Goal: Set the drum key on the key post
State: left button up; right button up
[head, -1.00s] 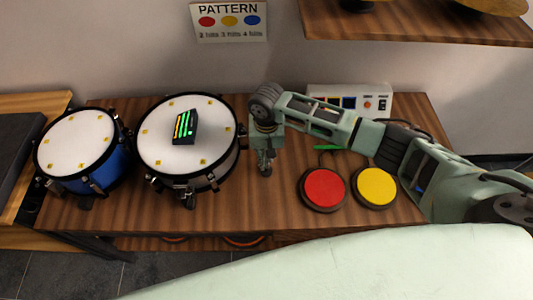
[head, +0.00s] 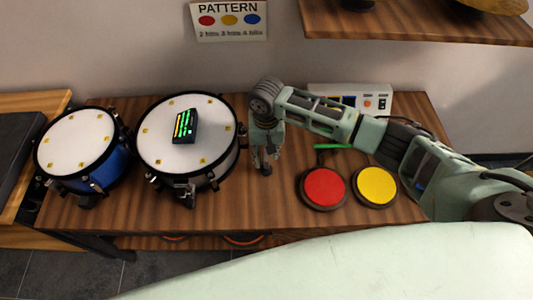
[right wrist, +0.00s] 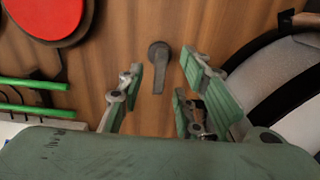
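My right gripper (head: 265,164) points down at the table just right of the white-headed drum. In the right wrist view its two green-padded fingers (right wrist: 162,88) stand apart with a gap between them. A small dark grey piece (right wrist: 159,54) with a round end and a narrow stem shows between and just beyond the fingertips, apart from both pads. It also shows as a dark spot under the gripper in the head view (head: 266,170). I cannot tell whether it is the key post, the drum key, or both together. My left gripper is out of view.
The white-headed drum (head: 160,150) with a small lit box (head: 185,126) on it stands close left of the gripper. A blue drum (head: 75,145) is farther left. Red (head: 324,186) and yellow (head: 375,185) pads, green sticks (head: 334,147) and a white panel (head: 378,103) lie right.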

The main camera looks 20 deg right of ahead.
notch_tip(320, 180, up, 11)
jog(key=shift+f, duration=0.15)
dwell(0.7)
